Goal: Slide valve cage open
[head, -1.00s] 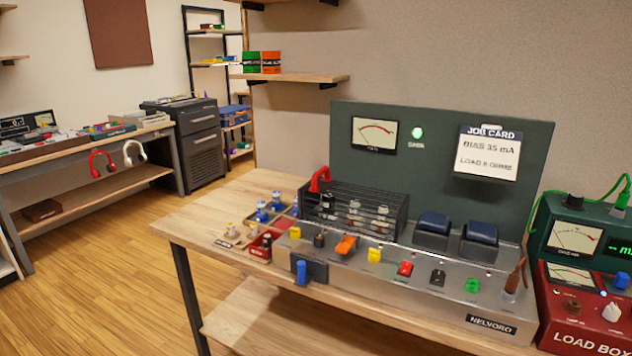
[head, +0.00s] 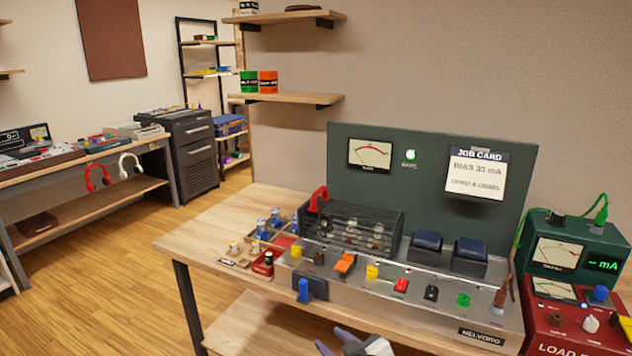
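The valve cage (head: 352,224) is a black slatted box at the left of the amp chassis, with valves visible behind its bars. Its red handle (head: 317,197) stands up at its left end. The cage sits over the valves. My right gripper (head: 335,340) shows at the bottom edge, below the front of the bench, with two grey fingers apart and nothing seen between them. It is well clear of the cage. My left gripper is not in view.
The chassis front carries several coloured switches and a blue-handled lever (head: 304,290). Two dark blue transformers (head: 427,241) stand right of the cage. A red load box (head: 570,318) and green meter (head: 566,255) are at right. Small valves (head: 262,228) stand left of the cage.

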